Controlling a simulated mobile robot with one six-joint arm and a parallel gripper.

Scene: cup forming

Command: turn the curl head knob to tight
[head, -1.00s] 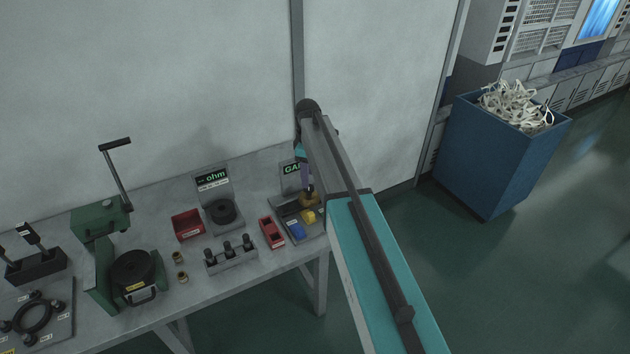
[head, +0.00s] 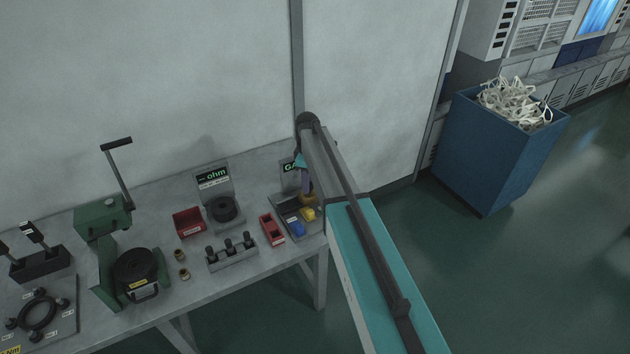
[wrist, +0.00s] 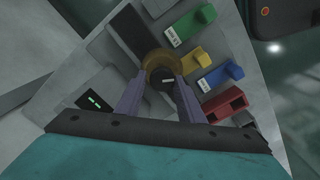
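In the wrist view a round brass-coloured part with a dark knob (wrist: 166,82) in its middle lies between my fingers; the dark centre bears a white mark. It looks like the curl head knob, but I can read no word on it. My gripper (wrist: 160,88) has its two purple fingers on opposite sides of it, pointing down at it. Whether they touch it cannot be made out. In the head view the brass-coloured part (head: 308,198) shows below my gripper (head: 305,185), at the right end of the bench, partly hidden by my arm.
Yellow (wrist: 197,61), blue (wrist: 220,75) and green (wrist: 193,26) blocks sit close beside the knob. A red block (wrist: 225,103) is near my right finger. A small green-lit display (wrist: 95,102) is at left. A green press (head: 102,222) stands farther left on the bench (head: 215,285).

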